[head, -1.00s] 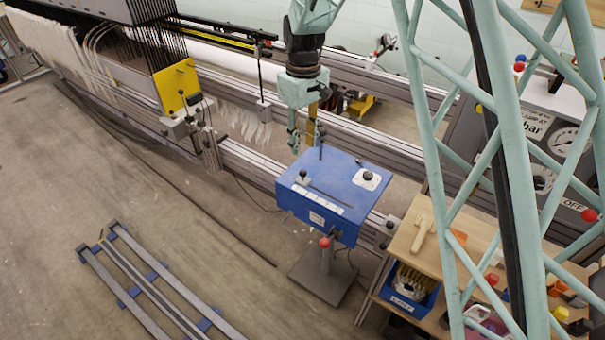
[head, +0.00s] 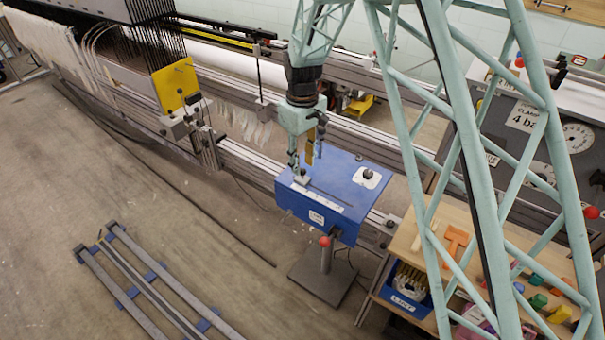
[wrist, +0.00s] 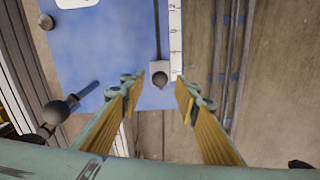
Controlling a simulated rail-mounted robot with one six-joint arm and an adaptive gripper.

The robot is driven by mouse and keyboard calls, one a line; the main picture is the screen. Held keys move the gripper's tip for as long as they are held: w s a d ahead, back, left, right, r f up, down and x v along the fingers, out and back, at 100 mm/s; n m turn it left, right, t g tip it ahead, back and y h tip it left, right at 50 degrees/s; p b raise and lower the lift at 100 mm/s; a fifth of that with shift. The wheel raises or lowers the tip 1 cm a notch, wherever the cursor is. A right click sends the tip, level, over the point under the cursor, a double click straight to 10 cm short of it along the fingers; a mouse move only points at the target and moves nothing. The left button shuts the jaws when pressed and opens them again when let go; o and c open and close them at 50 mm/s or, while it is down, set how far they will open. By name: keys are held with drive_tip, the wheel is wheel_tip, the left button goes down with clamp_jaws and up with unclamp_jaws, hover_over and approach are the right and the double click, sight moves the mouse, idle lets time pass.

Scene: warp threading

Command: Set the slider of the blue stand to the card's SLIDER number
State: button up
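The blue stand (head: 345,190) has a flat top with a dark slot and a white number scale (head: 322,196) along its front edge. The slider (wrist: 159,78), a pale block with a dark round knob, sits at the left end of the slot in the head view. My gripper (head: 306,164) is low over that end, fingers pointing down. In the wrist view, my gripper (wrist: 160,92) is open, with the slider knob between its fingertips and gaps on both sides. I cannot make out a card with a SLIDER number.
A dark ball-topped knob on a white plate (head: 369,177) stands at the stand's right. A dark lever (wrist: 75,101) rises near my left finger in the wrist view. A red ball (head: 325,242) is at the stand's front. A wooden bench with loose parts (head: 432,229) stands right.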

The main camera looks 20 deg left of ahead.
sight(302, 169)
drive_tip(key=shift+f+b, duration=0.3)
drive_tip(key=shift+f, duration=1.95)
clamp_jaws()
